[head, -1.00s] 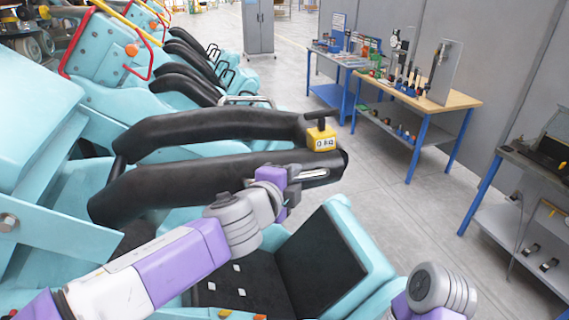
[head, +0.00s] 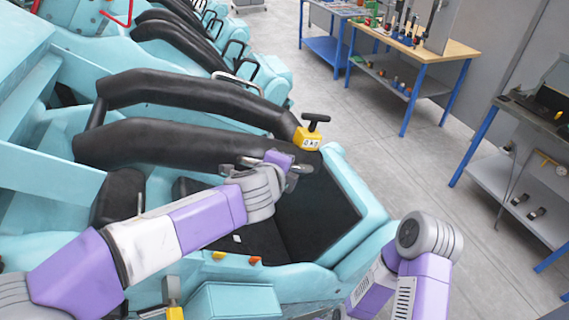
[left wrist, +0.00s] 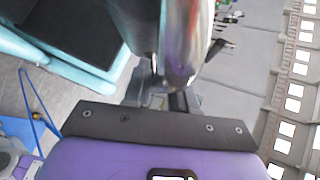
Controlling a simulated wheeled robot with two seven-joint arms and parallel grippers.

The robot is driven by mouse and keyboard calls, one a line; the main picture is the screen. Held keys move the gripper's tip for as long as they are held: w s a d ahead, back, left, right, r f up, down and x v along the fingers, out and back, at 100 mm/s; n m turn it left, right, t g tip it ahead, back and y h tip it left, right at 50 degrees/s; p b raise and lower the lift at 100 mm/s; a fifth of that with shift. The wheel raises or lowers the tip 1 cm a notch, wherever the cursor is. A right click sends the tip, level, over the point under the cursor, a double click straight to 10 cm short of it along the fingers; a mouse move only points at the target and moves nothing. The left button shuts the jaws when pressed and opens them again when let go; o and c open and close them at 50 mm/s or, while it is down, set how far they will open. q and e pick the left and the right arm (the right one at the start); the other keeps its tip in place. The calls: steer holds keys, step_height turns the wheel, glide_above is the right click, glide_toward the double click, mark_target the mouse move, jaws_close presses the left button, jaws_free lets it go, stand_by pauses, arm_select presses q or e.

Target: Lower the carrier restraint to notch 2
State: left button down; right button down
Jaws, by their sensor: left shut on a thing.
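The carrier restraint (head: 190,142) is a pair of long padded black bars reaching out over a light blue seat carrier. A yellow block (head: 307,139) with a black T-handle and small markings, too small to read surely, sits near its outer end. My left gripper (head: 284,163) is shut on the near bar's outer end, which it partly hides. In the left wrist view the held part (left wrist: 185,40) is blurred and close between the fingers. The notch mechanism cannot be made out. My right arm shows at lower right, its gripper out of view.
The black seat (head: 315,205) with its blue shell lies just below the restraint's outer end. More carriers with black restraints (head: 180,40) stand behind. A wooden-topped workbench (head: 425,50) and a grey bench (head: 530,120) stand right, with clear floor (head: 400,165) between.

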arm_select(q)
steer(key=shift+f, duration=0.1)
steer(key=c, duration=1)
jaws_free()
steer(key=p+v, duration=0.1)
steer(key=v, duration=0.6)
steer(key=shift+s+a+r, duration=0.1)
steer(key=shift+s+r, duration=0.1)
steer(key=shift+s, duration=0.05)
